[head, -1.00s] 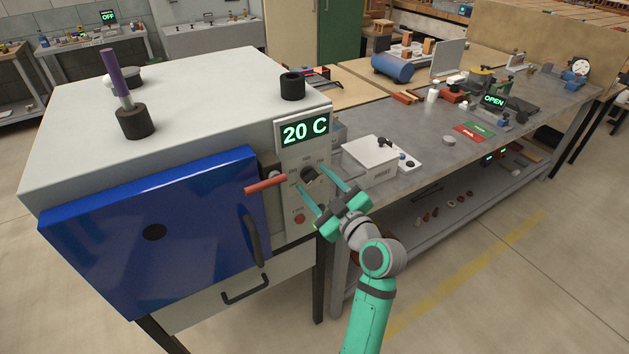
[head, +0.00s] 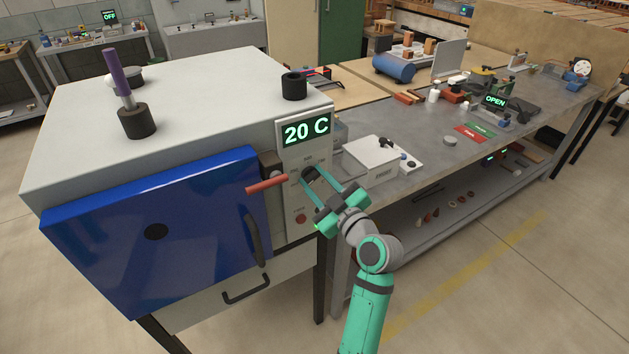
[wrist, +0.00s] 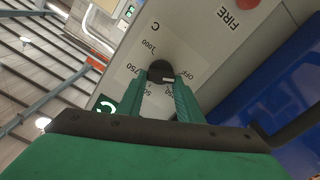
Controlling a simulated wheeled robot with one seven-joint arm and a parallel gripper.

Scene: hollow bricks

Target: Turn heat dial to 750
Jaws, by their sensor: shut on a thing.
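The heat dial (head: 309,172) is a dark round knob on the kiln's front panel, below the display (head: 306,129), which reads 20 C. My gripper (head: 316,174) has its green fingers closed on the dial.
The blue kiln door (head: 150,235) is shut, with a red lever (head: 266,184) close left of the dial. A red button (head: 300,218) is below the dial. A metal workbench (head: 410,165) with a white box (head: 371,163) stands to the right.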

